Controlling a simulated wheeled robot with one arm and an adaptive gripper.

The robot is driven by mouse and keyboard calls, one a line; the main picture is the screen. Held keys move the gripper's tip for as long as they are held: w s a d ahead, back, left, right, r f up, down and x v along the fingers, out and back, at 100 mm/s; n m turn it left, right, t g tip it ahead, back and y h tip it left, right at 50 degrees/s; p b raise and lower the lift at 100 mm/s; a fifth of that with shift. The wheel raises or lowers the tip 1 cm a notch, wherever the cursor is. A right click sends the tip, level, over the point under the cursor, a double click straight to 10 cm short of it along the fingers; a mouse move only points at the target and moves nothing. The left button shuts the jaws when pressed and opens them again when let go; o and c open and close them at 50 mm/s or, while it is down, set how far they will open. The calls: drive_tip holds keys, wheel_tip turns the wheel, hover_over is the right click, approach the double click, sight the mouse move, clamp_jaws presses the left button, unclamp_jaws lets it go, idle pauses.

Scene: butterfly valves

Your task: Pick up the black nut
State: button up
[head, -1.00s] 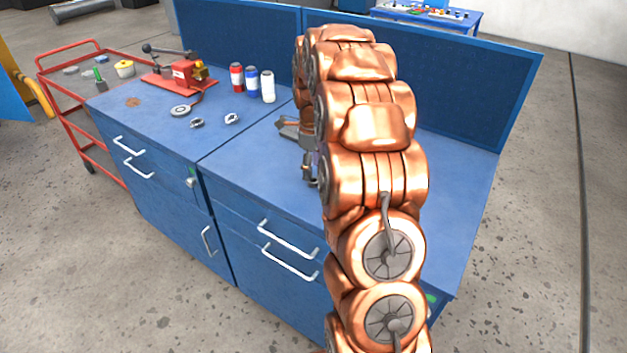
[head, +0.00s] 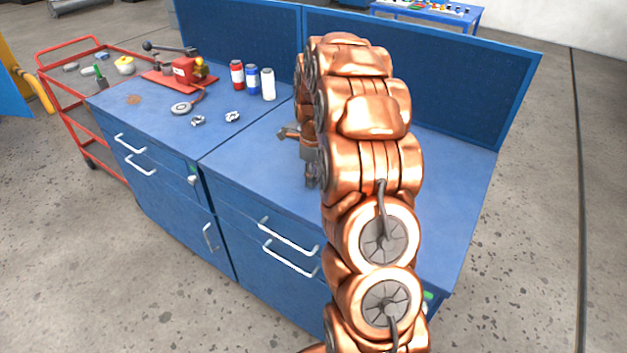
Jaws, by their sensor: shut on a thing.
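My gripper (head: 312,182) shows at the left edge of my copper arm, over the right-hand blue bench. It points down and is partly hidden by my arm. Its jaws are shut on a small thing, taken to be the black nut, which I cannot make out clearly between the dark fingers. I cannot tell how high the fingertips are above the bench top. No other black nut shows in the open.
The blue workbench (head: 255,178) has a back panel. On its left part are a red vise-like tool (head: 185,72), a round gauge-like part (head: 181,108), two small silver parts (head: 198,121) and three bottles (head: 252,80). A red cart (head: 62,100) stands at left.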

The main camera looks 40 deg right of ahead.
clamp_jaws()
drive_tip(key=shift+w+r+b, duration=0.1)
drive_tip(key=shift+r+b, duration=0.2)
drive_tip(key=shift+r, duration=0.15)
drive_tip(key=shift+r+b, duration=0.65)
drive_tip(key=shift+r, duration=0.65)
drive_tip(key=s+a+r+b, duration=0.1)
drive_tip(key=s+a+b, duration=0.3)
drive_tip(key=s+a, duration=0.6)
drive_tip(key=shift+s+a+r, duration=0.15)
drive_tip(key=shift+s+r, duration=0.1)
drive_tip(key=shift+s, duration=0.95)
